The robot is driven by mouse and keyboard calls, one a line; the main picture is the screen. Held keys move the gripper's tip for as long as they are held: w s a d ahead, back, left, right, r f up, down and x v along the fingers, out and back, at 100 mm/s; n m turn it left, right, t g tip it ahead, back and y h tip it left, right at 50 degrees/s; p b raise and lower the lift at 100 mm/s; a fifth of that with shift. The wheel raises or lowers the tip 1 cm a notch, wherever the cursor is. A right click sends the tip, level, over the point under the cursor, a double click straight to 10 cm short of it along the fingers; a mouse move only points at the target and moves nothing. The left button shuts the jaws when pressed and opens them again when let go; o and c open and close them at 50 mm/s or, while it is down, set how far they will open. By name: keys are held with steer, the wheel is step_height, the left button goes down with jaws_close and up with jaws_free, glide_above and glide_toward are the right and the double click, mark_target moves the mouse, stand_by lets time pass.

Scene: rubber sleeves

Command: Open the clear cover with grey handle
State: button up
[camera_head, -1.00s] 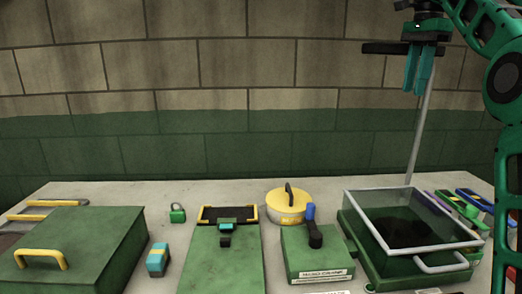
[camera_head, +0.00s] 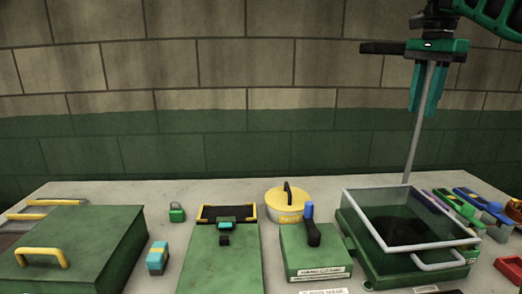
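The clear cover (camera_head: 372,207) is a see-through panel with a light grey frame, lying over the green box (camera_head: 352,238) at the right of the table. It looks closed, and a dark area shows through it. Its grey bar handle (camera_head: 440,264) is on the front edge, toward the right. My gripper (camera_head: 424,112) points down, high above and behind the cover, well apart from it. Its two teal fingers are spread with nothing held. A thin grey pole (camera_head: 413,155) shows in the gap between them and runs down behind the cover.
Colored tools (camera_head: 470,208) lie right of the box. A green box with a blue-tipped black lever (camera_head: 308,262) stands close on its left. Further left are a yellow round lid (camera_head: 287,207), a padlock (camera_head: 177,213) and a yellow-handled green box (camera_head: 85,245). The air above is free.

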steer(key=s+d+f+n, duration=0.3)
steer(key=s+f+n, duration=0.1)
steer(key=s+f, duration=1.3)
steer(key=shift+s+n, duration=0.4)
steer(key=shift+s, duration=0.3)
steer(key=s+f+n, duration=0.1)
steer(key=s+f, duration=0.4)
steer(key=s+a+f+n, duration=0.1)
steer(key=s+f, duration=0.3)
steer(key=s, duration=0.1)
steer(key=s+f+n, duration=0.1)
steer(key=s+f, duration=0.4)
steer(key=shift+a+f, duration=0.3)
steer(key=shift+f, duration=0.05)
steer(key=shift+c, duration=0.5)
steer(key=shift+s+a+f+n, duration=0.1)
steer(key=shift+s+f+n, duration=0.2)
steer(key=shift+f, duration=0.05)
jaws_close()
